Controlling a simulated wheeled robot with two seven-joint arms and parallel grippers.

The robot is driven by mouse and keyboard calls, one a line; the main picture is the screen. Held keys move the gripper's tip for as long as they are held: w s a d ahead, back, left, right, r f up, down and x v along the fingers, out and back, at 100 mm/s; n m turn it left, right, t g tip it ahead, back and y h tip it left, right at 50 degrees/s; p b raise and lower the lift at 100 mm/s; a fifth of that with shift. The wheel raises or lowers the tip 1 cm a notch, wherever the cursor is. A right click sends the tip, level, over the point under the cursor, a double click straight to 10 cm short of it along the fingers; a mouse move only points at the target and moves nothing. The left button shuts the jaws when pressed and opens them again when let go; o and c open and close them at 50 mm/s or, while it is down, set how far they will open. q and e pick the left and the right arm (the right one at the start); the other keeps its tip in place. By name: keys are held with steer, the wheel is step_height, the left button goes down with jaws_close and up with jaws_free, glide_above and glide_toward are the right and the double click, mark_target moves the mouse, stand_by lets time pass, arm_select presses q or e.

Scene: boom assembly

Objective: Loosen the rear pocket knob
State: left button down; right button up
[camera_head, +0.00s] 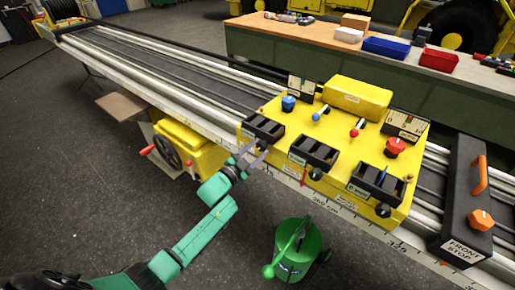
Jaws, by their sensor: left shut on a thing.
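The yellow carriage (335,155) sits on the long rail and carries three black pockets along its near side, each with a black knob below. The rear pocket (264,127) is the leftmost, at the end away from the front stop. Its black knob (262,145) shows partly, behind my gripper. My left gripper (252,156) reaches up from the lower left and is shut on this knob at the carriage's near left edge. The fingers hide part of the knob. The middle pocket knob (316,174) and the right pocket knob (382,210) stand clear. My right gripper is out of view.
A black front stop (462,200) with an orange knob stands on the rail at right. Blue and red knobs and small levers top the carriage. A green bucket-like container (300,246) stands on the floor. A yellow box with a handwheel (170,150) is left of my gripper.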

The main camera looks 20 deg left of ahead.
arm_select(q)
steer(key=shift+f+n+p, duration=0.15)
steer(key=shift+n+p, duration=0.25)
steer(key=shift+n, duration=1.6)
steer(key=shift+c, duration=1.4)
jaws_free()
steer(key=shift+s, duration=0.1)
steer(key=b+v, duration=0.1)
steer(key=v, duration=1.3)
steer(key=shift+s, duration=0.2)
steer(key=shift+a+f, duration=0.1)
